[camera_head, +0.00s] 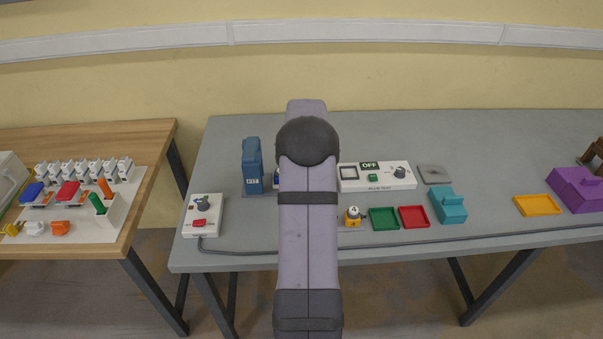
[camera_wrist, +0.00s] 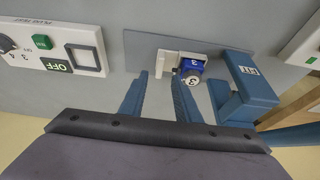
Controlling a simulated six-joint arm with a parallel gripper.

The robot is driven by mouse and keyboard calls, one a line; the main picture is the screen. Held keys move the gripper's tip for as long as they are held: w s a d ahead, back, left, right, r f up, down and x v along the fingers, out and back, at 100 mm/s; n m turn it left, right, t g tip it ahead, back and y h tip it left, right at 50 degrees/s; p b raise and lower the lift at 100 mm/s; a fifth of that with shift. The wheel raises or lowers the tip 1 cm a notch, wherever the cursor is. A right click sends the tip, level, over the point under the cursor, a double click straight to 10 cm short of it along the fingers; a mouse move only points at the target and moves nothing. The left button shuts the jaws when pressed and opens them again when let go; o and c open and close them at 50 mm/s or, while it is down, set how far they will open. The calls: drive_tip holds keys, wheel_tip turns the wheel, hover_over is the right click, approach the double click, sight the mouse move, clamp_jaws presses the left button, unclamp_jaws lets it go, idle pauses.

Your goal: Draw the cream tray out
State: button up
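A cream tray (camera_wrist: 183,56) shows in the wrist view on a grey plate, with a blue block (camera_wrist: 190,66) and a knob marked 3 at its right part. My gripper (camera_wrist: 159,79) is open, with its two blue fingers apart just below the tray's left end. The cream end lies near the gap between the fingertips, nearer the right finger. I cannot tell whether they touch. In the head view my arm hides my gripper and most of this spot.
A blue stand marked FIT (camera_wrist: 248,88) is close right of my fingers; it also shows in the head view (camera_head: 252,167). The plug test box (camera_head: 378,177) lies to the right in the head view, and a white control box (camera_head: 202,215) to the left. Green (camera_head: 384,218) and red (camera_head: 414,216) trays lie in front.

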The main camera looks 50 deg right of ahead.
drive_tip(key=shift+p+x, duration=1.2)
drive_tip(key=shift+x, duration=2.5)
clamp_jaws()
